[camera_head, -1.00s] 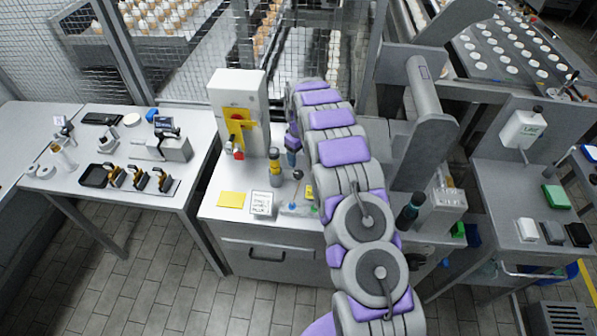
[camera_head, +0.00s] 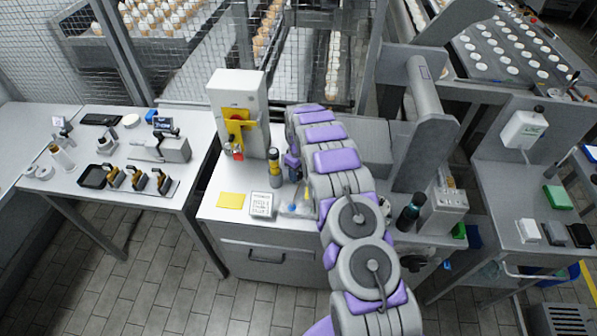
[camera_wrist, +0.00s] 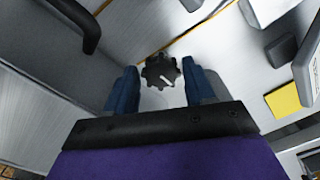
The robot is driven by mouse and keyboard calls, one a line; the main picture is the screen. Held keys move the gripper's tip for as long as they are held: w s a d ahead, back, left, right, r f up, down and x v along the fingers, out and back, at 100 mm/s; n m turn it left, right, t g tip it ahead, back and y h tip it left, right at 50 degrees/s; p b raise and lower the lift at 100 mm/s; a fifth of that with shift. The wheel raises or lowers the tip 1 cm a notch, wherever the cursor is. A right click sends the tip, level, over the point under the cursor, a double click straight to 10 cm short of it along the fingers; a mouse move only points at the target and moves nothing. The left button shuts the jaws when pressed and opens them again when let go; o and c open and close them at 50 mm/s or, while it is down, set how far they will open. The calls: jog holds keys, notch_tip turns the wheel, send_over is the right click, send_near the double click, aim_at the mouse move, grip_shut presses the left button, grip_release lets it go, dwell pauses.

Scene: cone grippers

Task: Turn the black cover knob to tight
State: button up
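A black, lobed knob (camera_wrist: 160,72) with a white pointer line shows in the wrist view on a pale surface. Its pointer is aimed toward the lower right of that picture. My gripper (camera_wrist: 161,80) is open, with one blue finger on each side of the knob and a visible gap on both sides. The fingers do not appear to touch the knob. I cannot tell their exact depth relative to it. In the head view my grey and purple arm covers much of the bench's right part, and I cannot make out the knob there.
A dark bottle (camera_head: 409,213) stands right of my arm. The tiled floor in front is clear.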

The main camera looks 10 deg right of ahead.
jog(key=c, duration=0.7)
jog(key=shift+m, duration=0.3)
jog(key=m+p, duration=0.1)
jog(key=m, duration=0.2)
jog(key=shift+a+r+m, duration=0.1)
jog(key=shift+m, duration=0.2)
jog(key=m+p, duration=0.1)
jog(key=m, duration=0.3)
jog(key=shift+m, duration=0.3)
jog(key=m+p, duration=0.2)
jog(key=m, duration=0.3)
jog(key=shift+w+r, duration=0.1)
jog(key=shift+m+p, duration=0.5)
jog(key=shift+m, duration=1.5)
